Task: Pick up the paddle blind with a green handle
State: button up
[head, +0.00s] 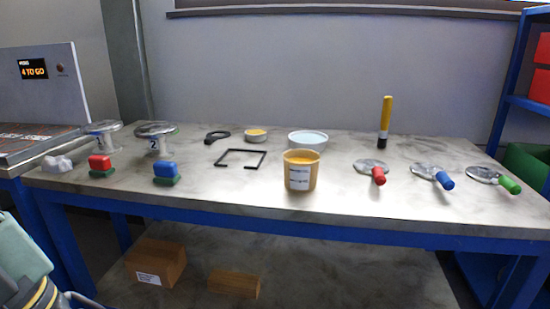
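The paddle blind with a green handle (509,185) lies flat at the right end of the table (420,212). Its round metal plate (482,174) points to the back left and its green handle to the front right, close to the table's right edge. A paddle blind with a blue handle (443,180) lies to its left, and one with a red handle (378,175) lies further left. The blinds are apart from each other. Part of my arm shows at the lower left corner, far from the blinds. My gripper is not in view.
A yellow tub (299,174) stands mid-table, with a black frame (241,151) and a white bowl (307,139) behind. A yellow-black upright cylinder (385,120) stands behind the blinds. Two flanged vessels (156,133) are at left. Blue shelving (512,85) rises at right.

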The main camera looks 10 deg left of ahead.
aim_at(490, 175)
jog(key=l+z, duration=0.1)
jog(key=z, duration=0.3)
jog(key=i+z, duration=0.15)
jog(key=z, duration=0.25)
jog(key=i+l+z, duration=0.1)
jog(key=z, duration=0.3)
jog(key=i, duration=0.35)
jog(key=i+j, duration=0.7)
